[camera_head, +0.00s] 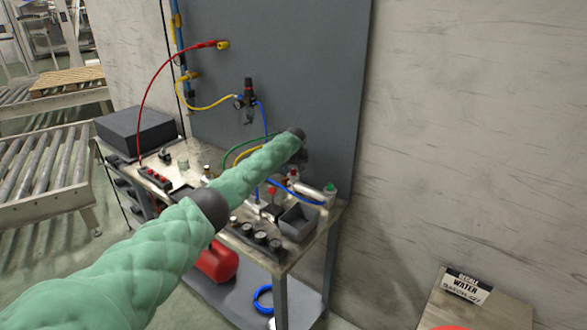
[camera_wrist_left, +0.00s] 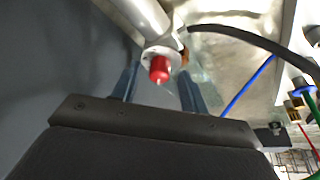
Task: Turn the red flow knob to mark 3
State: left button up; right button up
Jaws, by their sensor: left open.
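The red flow knob (camera_wrist_left: 160,69) sits on the end of a silver cylinder (camera_wrist_left: 141,18) in the left wrist view. My left gripper (camera_wrist_left: 158,82) is open, with one blue-grey finger on each side of the knob. I see gaps between the fingers and the knob, so it is not gripped. In the head view my green-sleeved left arm reaches over the bench, and its gripper (camera_head: 301,157) is mostly hidden behind the dark wrist end. A small red spot (camera_head: 293,174) beside the silver cylinder there may be the knob. No scale marks are readable. My right gripper is out of view.
The metal bench (camera_head: 290,258) carries a grey open bin (camera_head: 298,222), a row of black gauges (camera_head: 256,236) and a dark box (camera_head: 137,130). A dark panel (camera_head: 300,60) stands behind. Blue, green and yellow hoses run close to my arm. Floor-side space lies right of the bench.

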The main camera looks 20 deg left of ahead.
pick_arm(q)
jog(key=shift+f, duration=0.1)
jog(key=shift+c, duration=0.4)
grip_shut()
